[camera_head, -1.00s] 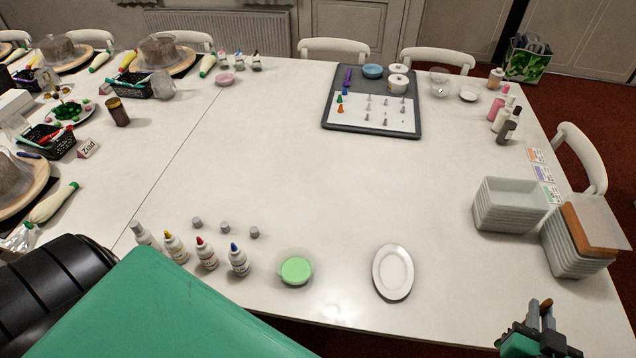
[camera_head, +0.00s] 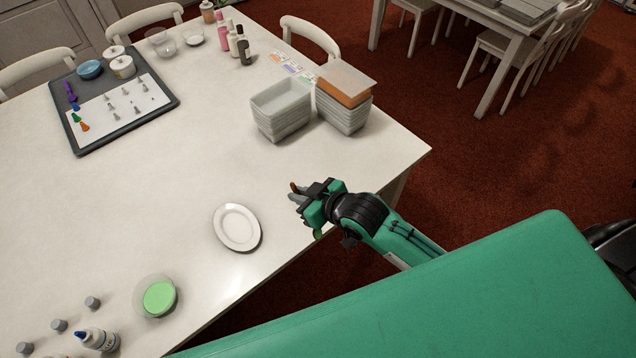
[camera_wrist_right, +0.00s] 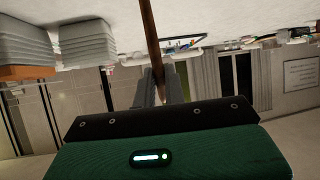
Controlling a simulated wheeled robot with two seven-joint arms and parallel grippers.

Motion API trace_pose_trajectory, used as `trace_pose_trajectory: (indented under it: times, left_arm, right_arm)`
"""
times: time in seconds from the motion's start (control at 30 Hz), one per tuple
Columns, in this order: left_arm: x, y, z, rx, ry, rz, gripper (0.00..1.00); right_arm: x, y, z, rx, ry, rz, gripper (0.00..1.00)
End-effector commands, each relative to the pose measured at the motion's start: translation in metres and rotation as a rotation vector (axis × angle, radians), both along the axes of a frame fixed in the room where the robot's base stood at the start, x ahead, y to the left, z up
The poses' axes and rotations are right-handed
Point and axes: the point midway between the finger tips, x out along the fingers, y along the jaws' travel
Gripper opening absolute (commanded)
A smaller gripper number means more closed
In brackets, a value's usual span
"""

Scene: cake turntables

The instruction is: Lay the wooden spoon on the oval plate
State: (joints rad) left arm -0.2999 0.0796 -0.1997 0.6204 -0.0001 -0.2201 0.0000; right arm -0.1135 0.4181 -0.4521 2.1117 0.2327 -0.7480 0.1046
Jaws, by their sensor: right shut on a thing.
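The wooden spoon (camera_wrist_right: 152,40) shows in the right wrist view as a long brown handle between the fingers of my right gripper (camera_wrist_right: 160,88). In the head view my right gripper (camera_head: 304,196) is shut on it near the table's edge, and only a small brown bit of the spoon (camera_head: 293,187) shows. The spoon's bowl cannot be made out. The white oval plate (camera_head: 238,228) lies on the table to the left of and nearer than the gripper, apart from it, and is empty. My left gripper is not in view.
Stacked grey-white trays (camera_head: 281,112) and more trays under an orange-brown board (camera_head: 343,85) stand beyond the gripper. A green-filled bowl (camera_head: 159,297) sits left of the plate. The white table (camera_head: 190,170) is clear around the plate. A dark baking tray (camera_head: 115,140) lies at upper left.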

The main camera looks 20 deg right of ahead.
Motion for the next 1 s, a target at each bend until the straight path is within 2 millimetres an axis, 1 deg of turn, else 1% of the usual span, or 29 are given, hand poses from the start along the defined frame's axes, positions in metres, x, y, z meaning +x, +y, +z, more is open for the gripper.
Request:
trace_pose_trajectory:
  times: [0.27,0.47,0.6,0.77,1.0]
  left_arm:
    - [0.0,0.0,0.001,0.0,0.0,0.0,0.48]
    - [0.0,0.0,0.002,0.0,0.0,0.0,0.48]
    - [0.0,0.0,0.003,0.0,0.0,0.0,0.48]
    - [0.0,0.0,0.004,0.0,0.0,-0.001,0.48]
    - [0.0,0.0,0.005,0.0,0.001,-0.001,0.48]
  right_arm:
    - [0.008,0.035,-0.027,-0.08,0.102,0.32,0.0]
    - [0.009,0.062,-0.047,-0.18,0.166,0.624,0.0]
    - [0.009,0.081,-0.062,-0.281,0.196,0.884,0.0]
    - [0.007,0.101,-0.079,-0.431,0.2,1.211,0.0]
    - [0.002,0.122,-0.101,-0.692,0.122,1.695,0.0]
